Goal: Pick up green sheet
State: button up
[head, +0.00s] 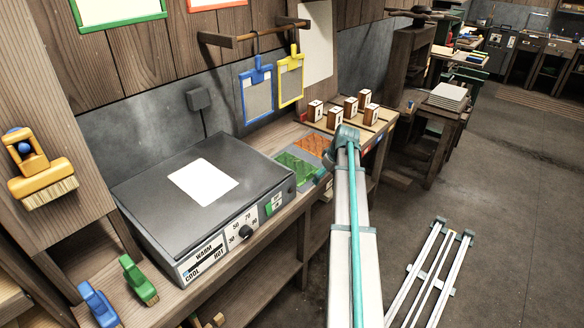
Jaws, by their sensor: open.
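The green sheet (296,167) lies flat on the wooden bench, just right of the grey hotplate. An orange sheet (312,146) lies behind it, farther along the bench. My arm rises from the bottom of the head view, and its upper joint is just right of the two sheets. Nothing is seen touching the green sheet.
The hotplate (140,172) bears a pale sheet (203,181). Several lettered wooden blocks (337,118) stand beyond the sheets. A blue frame (257,96) and a yellow frame (290,80) hang from a wall rack (243,37). Green (140,280) and blue (98,304) handled tools sit at front left.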

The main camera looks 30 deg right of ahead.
notch_tip(320, 180, up, 8)
jog(key=w+n+p, duration=0.1)
jog(key=w+n, duration=0.1)
jog(key=p, duration=0.1)
send_over(311, 176)
jog(key=s, duration=0.2)
jog(key=f, duration=0.4)
jog(key=shift+d+f, duration=0.2)
jog(key=shift+f, duration=0.2)
jog(key=shift+y, duration=0.3)
jog(key=shift+p+x, duration=1.05)
jog(key=shift+x, duration=1.7)
jog(key=shift+s+d, duration=0.15)
jog(key=shift+s, duration=0.05)
jog(key=c, duration=1)
